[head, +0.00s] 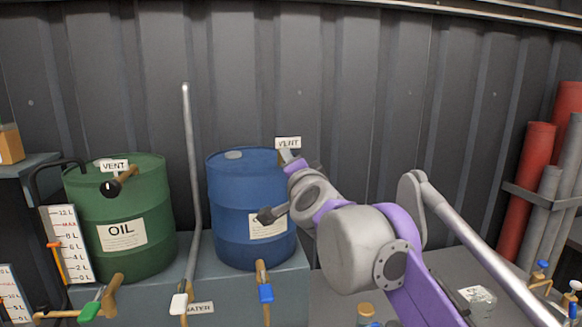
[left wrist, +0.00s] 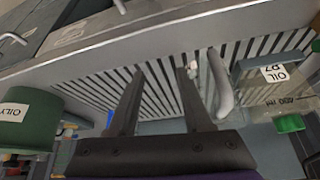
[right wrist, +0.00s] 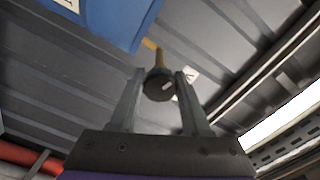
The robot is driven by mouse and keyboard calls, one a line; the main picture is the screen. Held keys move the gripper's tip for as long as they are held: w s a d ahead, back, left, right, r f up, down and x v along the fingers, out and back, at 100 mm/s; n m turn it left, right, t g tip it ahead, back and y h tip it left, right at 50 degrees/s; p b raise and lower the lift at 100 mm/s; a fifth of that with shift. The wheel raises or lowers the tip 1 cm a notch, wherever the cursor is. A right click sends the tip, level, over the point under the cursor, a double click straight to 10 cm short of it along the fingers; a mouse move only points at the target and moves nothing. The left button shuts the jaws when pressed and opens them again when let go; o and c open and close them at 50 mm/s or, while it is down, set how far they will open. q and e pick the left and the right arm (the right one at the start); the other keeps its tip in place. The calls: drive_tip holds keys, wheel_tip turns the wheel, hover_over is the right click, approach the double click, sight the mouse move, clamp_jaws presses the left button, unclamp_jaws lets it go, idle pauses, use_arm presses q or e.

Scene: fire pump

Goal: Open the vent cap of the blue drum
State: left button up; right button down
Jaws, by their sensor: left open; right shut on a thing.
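The blue drum (head: 228,200) stands on a grey stand against the wall, with a white label partly covered by my right arm. A VENT tag (head: 288,143) shows above its right rim. In the right wrist view the black round vent cap (right wrist: 159,85) sits on a brass pipe (right wrist: 159,58) beside the blue drum (right wrist: 115,18). My right gripper (right wrist: 158,88) is shut on the cap, one finger on each side. In the head view my arm hides the cap. My left gripper (left wrist: 160,75) is open and empty above a slatted grate; it is outside the head view.
A green OIL drum (head: 150,225) with its own black vent cap (head: 109,189) stands left. A grey upright pipe (head: 190,160) rises between the drums. A blue-handled tap (head: 265,293) is below the blue drum. Red cylinders (head: 525,185) stand at far right.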

use_arm(q)
drive_tip(key=shift+s+f+b, duration=0.15)
drive_tip(key=shift+f+b, duration=0.15)
drive_tip(key=shift+f, duration=0.2)
use_arm(e)
drive_tip(key=n, duration=0.4)
drive_tip(key=shift+n, duration=0.3)
use_arm(q)
drive_tip(key=shift+s+f, duration=0.1)
drive_tip(key=shift+f, duration=0.25)
use_arm(e)
drive_tip(key=n, duration=0.4)
drive_tip(key=shift+n, duration=0.4)
drive_tip(key=shift+c, duration=1.8)
unclamp_jaws()
use_arm(q)
drive_tip(key=shift+b, duration=0.3)
drive_tip(key=shift+s+f+b, duration=0.2)
drive_tip(key=shift+f+b, duration=0.25)
drive_tip(key=shift+f, duration=0.15)
drive_tip(key=shift+s+f+b, duration=0.15)
drive_tip(key=shift+f+b, duration=0.3)
drive_tip(key=shift+f, duration=0.1)
use_arm(e)
drive_tip(key=s+d, duration=0.2)
drive_tip(key=s, duration=0.8)
drive_tip(key=shift+s, duration=0.35)
drive_tip(key=shift+d, duration=0.1)
